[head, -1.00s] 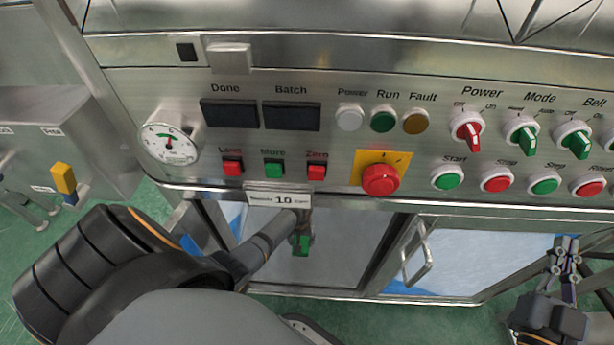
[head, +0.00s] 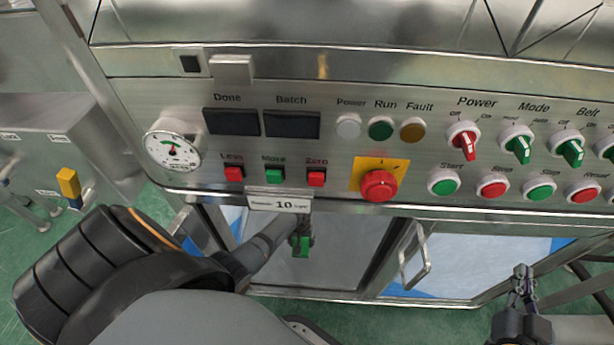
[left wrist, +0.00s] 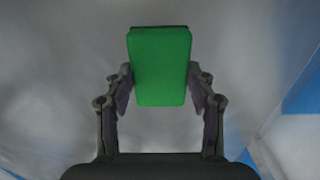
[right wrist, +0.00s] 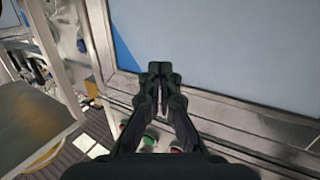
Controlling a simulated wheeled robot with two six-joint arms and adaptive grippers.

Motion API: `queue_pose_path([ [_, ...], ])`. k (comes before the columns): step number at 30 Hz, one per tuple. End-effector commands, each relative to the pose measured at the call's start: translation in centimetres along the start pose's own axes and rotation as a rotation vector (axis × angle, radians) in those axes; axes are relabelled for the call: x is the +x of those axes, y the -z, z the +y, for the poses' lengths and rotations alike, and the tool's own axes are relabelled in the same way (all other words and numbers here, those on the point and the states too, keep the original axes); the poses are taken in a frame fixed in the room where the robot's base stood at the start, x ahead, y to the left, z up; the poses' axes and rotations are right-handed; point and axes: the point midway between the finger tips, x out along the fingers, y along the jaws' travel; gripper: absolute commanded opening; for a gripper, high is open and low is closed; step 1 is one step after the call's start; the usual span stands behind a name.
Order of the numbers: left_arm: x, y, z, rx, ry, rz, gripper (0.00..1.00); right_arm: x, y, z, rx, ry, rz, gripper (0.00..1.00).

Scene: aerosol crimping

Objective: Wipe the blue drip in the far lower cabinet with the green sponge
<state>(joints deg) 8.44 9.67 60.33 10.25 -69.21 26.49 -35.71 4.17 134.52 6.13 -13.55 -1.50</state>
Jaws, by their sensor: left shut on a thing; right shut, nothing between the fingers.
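The green sponge (head: 301,246) is a small upright block in front of the grey lower cabinet panel, below the control panel. In the left wrist view the sponge (left wrist: 160,66) stands between the fingertips. My left gripper (head: 303,233) is shut on it; whether the sponge touches a surface cannot be told. My right gripper (head: 523,278) is shut and empty at the lower right, near the right lower cabinet window; it also shows in the right wrist view (right wrist: 160,70). Blue patches show at the lower windows, but none can be told as the drip.
The control panel (head: 330,140) with buttons and knobs juts above the sponge. A red stop button (head: 379,185) sits on it. A metal door handle (head: 414,262) stands out right of the sponge. A yellow-topped lever (head: 68,183) is at far left.

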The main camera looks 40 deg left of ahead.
Motion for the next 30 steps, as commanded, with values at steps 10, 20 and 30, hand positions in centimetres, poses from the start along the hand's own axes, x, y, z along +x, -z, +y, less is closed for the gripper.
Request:
queue_pose_path([
  [10, -0.4, 0.0, 0.0, 0.0, 0.0, 0.0, 0.21, -0.8, -4.0, -0.1, 0.01, 0.002, -0.145, 0.0],
  [20, -0.7, 0.0, -0.1, 0.0, 0.0, 0.0, 0.21, -1.6, -6.5, -0.2, 0.019, 0.006, -0.257, 0.0],
  [30, -1.1, 0.0, -0.1, 0.001, 0.0, 0.0, 0.21, -3.0, -9.4, -0.4, 0.029, 0.011, -0.387, 0.0],
])
